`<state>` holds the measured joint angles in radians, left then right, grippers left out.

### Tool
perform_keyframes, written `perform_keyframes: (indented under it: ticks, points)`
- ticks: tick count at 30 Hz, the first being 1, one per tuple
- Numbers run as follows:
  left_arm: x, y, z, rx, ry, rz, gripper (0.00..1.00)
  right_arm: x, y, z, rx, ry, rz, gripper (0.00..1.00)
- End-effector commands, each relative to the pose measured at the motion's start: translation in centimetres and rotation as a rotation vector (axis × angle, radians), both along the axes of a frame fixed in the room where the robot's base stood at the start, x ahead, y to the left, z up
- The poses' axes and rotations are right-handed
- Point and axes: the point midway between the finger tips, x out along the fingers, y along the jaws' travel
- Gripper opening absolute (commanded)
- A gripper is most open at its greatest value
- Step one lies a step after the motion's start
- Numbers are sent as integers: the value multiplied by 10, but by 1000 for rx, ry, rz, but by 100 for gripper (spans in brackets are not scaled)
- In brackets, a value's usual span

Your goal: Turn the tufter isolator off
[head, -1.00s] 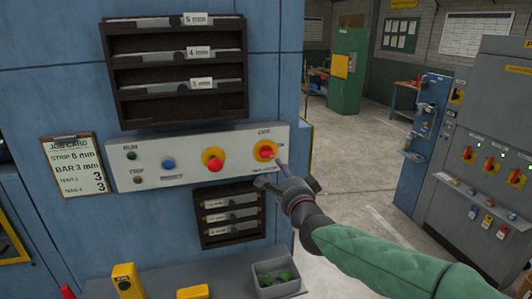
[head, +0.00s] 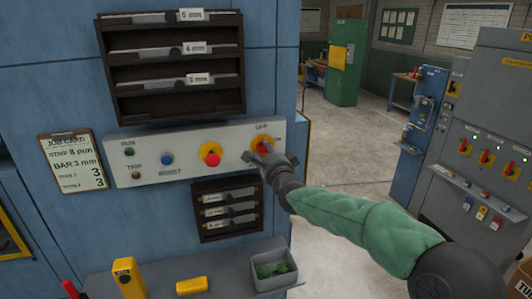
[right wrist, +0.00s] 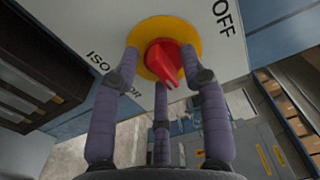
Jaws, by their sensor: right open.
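The tufter isolator (head: 262,143) is a red rotary handle on a yellow disc at the right end of the light grey control panel (head: 187,170). In the head view the gripper partly covers the isolator's lower edge. My left gripper is not in view.
A red mushroom button on yellow (head: 210,154), a blue button (head: 167,159) and small lamps share the panel. Racks sit above and below it. A shelf (head: 215,285) below holds a grey bin (head: 272,270). A grey cabinet (head: 480,120) with similar red switches stands right. Open floor lies between.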

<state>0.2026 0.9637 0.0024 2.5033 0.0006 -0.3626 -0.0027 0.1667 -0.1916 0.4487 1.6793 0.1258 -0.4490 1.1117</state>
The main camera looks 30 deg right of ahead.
Motion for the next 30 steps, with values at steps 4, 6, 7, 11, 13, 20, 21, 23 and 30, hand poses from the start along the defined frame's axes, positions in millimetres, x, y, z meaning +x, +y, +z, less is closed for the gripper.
perform_keyframes:
  ticks: [4,6,7,11,13,20,21,23,30]
  points:
    - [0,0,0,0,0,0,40,0,0,0,0,0,0,44]
    - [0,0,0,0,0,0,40,0,0,0,0,0,0,38]
    - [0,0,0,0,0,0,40,0,0,0,0,0,0,30]
    - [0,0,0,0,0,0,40,0,0,0,0,0,0,0]
    - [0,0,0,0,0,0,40,0,0,0,0,0,0,0]
    - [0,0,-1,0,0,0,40,0,0,0,-13,3,0,0]
    - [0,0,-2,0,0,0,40,0,0,-1,-20,5,0,0]
    - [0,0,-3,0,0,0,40,0,0,-1,-37,9,0,0]
    - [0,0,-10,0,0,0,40,-1,-1,-2,-171,42,0,0]
